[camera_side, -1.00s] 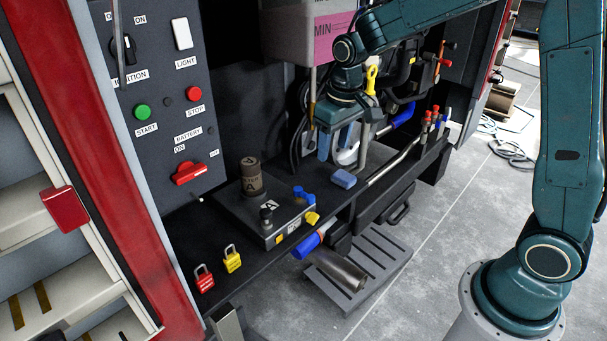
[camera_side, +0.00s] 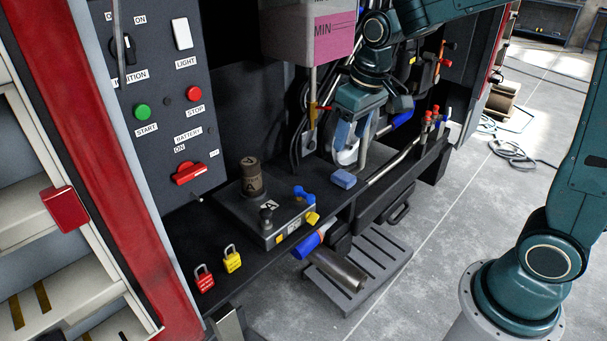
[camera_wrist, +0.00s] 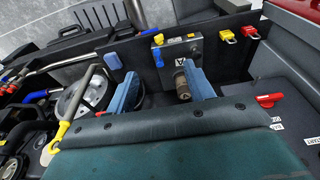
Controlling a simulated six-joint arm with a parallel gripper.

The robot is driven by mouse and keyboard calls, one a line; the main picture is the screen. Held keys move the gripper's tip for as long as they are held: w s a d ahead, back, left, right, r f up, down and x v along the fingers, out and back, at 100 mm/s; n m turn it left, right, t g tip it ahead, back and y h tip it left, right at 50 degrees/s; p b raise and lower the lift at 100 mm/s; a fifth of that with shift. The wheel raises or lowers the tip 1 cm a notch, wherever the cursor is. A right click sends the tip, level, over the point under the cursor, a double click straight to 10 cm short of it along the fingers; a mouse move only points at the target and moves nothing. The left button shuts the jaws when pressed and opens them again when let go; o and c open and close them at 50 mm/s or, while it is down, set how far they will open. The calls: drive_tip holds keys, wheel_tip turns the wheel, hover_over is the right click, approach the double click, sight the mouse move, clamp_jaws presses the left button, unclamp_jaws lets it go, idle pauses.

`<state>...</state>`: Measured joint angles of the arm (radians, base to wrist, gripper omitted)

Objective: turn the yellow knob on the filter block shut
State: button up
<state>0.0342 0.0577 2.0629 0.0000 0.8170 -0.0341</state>
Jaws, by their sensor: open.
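The filter block (camera_side: 270,228) is a dark box on the shelf, with a brown cylinder (camera_side: 251,178) standing on it. The yellow knob (camera_side: 313,218) is at its front right corner, just below a blue knob (camera_side: 302,195). In the wrist view the yellow knob (camera_wrist: 158,39) appears small beyond the fingers, beside the blue knob (camera_wrist: 158,57). I cannot tell how far it is turned.
A blue sponge-like block (camera_side: 343,179) lies on the shelf right of the filter block. Red (camera_side: 204,278) and yellow (camera_side: 232,258) padlocks are at left. A pink-filled tank (camera_side: 325,42) hangs behind. Hoses and pipes crowd the right.

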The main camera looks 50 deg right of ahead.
drive_tip(key=shift+c, duration=0.4)
drive_tip(key=shift+w, duration=0.1)
drive_tip(key=c, duration=0.8)
drive_tip(key=shift+w+f+n, duration=0.15)
drive_tip(key=shift+f+n, duration=0.05)
drive_tip(key=shift+n, duration=0.1)
clamp_jaws()
drive_tip(key=w+f+n+g+y, duration=0.1)
drive_tip(key=w+f+n, duration=0.4)
drive_tip(key=f+n, duration=0.2)
drive_tip(key=w+f+n+g+y, duration=0.1)
drive_tip(key=w+f+n, duration=0.3)
drive_tip(key=f+n, duration=0.4)
drive_tip(key=shift+w+a+n, duration=0.2)
drive_tip(key=shift+w+n, duration=0.15)
drive_tip(key=shift+n, duration=0.85)
